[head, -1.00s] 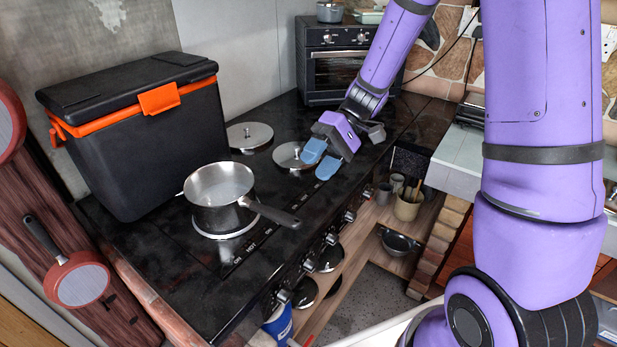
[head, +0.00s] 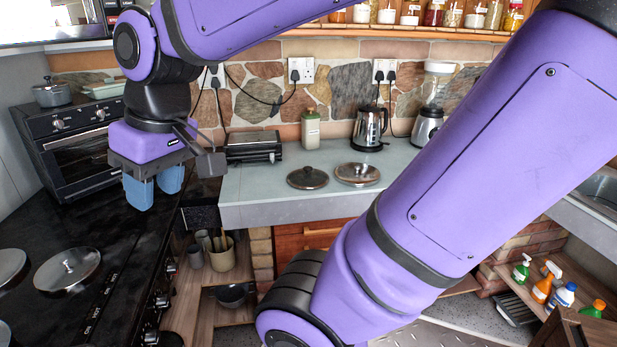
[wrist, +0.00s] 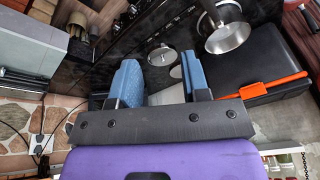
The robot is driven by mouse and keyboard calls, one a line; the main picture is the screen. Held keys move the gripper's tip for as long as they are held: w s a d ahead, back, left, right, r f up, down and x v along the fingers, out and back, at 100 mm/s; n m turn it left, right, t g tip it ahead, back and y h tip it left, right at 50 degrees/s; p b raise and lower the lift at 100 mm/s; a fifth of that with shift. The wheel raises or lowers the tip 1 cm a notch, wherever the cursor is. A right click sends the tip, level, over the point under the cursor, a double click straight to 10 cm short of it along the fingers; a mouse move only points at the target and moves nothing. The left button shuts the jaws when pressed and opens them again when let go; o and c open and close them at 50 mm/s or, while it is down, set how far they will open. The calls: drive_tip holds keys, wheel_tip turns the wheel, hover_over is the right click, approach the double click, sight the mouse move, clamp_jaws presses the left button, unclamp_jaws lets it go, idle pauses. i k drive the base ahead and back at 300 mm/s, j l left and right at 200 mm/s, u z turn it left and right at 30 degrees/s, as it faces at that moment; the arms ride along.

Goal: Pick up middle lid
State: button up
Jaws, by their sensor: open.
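Two steel lids lie on the black hob in the head view: one with a knob (head: 68,270) and one cut by the left edge (head: 10,265). A dark lid (head: 307,178) and a paler, brown-rimmed lid (head: 357,174) lie side by side on the grey counter. My gripper (head: 154,187) is open and empty, with blue fingers pointing down, above the hob's far right part and left of the counter lids. In the wrist view, a steel lid (wrist: 162,55) shows beyond the open fingers (wrist: 159,66); another round metal surface is partly hidden by the right finger.
An oven (head: 80,150) stands behind my gripper. A toaster or grill (head: 253,146), a bottle (head: 310,128), a kettle (head: 369,128) and a blender (head: 430,108) line the back of the counter (head: 260,190). A steel pan (wrist: 229,37) and black cooler box (wrist: 265,65) show in the wrist view.

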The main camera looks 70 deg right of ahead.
sight(307, 177)
drive_tip(key=z, duration=1.85)
